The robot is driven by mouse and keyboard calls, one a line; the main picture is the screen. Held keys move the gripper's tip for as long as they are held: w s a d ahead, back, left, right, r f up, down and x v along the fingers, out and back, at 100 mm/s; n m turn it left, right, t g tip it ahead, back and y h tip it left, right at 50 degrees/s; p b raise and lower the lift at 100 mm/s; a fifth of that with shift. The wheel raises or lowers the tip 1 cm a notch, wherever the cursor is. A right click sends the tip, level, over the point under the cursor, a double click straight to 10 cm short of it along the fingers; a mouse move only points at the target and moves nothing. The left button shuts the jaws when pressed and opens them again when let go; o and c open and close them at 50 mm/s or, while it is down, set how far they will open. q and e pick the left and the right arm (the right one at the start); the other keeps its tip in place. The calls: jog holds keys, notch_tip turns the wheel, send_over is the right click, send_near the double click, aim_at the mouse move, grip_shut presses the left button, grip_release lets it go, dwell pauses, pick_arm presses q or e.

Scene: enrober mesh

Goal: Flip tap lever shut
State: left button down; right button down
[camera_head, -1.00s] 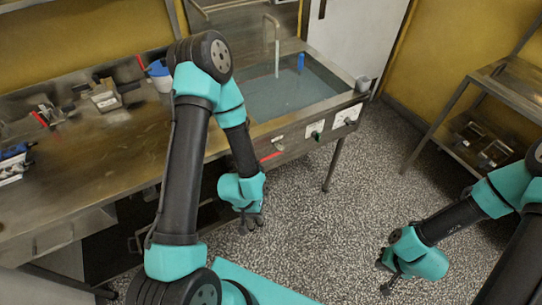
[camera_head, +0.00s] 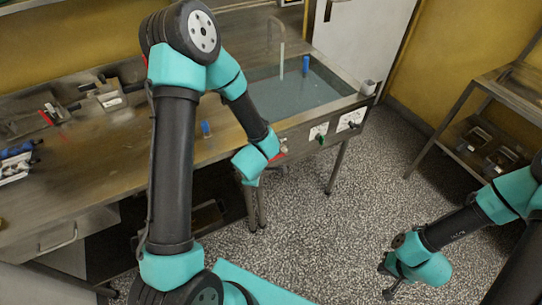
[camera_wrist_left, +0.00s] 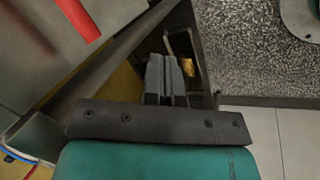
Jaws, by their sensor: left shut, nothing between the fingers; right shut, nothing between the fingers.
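The red tap lever (camera_head: 279,156) sticks out at the front of the sink unit, below the water tank (camera_head: 336,94); my left wrist partly covers it in the head view. In the left wrist view the red lever (camera_wrist_left: 79,18) lies at the upper left, apart from the fingers. My left gripper (camera_head: 257,222) points down just in front of the counter, below and left of the lever. Its fingers (camera_wrist_left: 166,78) are shut and empty. My right gripper (camera_head: 389,289) is shut and empty, low over the speckled floor, away from the counter.
A green-black knob (camera_head: 320,140) and a white dial panel (camera_head: 350,121) sit on the tank's front, right of the lever. A blue item (camera_head: 205,128) stands on the steel counter (camera_head: 95,165). A metal rack (camera_head: 470,105) stands at right. The floor between is clear.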

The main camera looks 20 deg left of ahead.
pick_arm(q)
jog(key=w+d+r+n+g, duration=0.1)
jog(key=w+d+r+n, duration=0.1)
jog(key=r+n, duration=0.7)
jog(key=w+d+r+n+g, duration=0.1)
jog(key=w+d+r+n, duration=0.2)
jog(key=r+n, duration=0.5)
jog(key=w+n, duration=0.1)
jog(key=n, duration=0.7)
jog(key=shift+d+r+g, duration=0.2)
jog(key=shift+r+g, duration=0.1)
jog(key=shift+r, duration=0.1)
jog(key=f, duration=0.4)
jog(key=w+a+f, duration=0.1)
jog(key=f, duration=0.4)
jog(key=a+f, duration=0.1)
jog(key=f, duration=0.3)
jog(key=shift+w+a+f, duration=0.1)
jog(key=shift+w+f, duration=0.25)
jog(key=shift+f, duration=0.05)
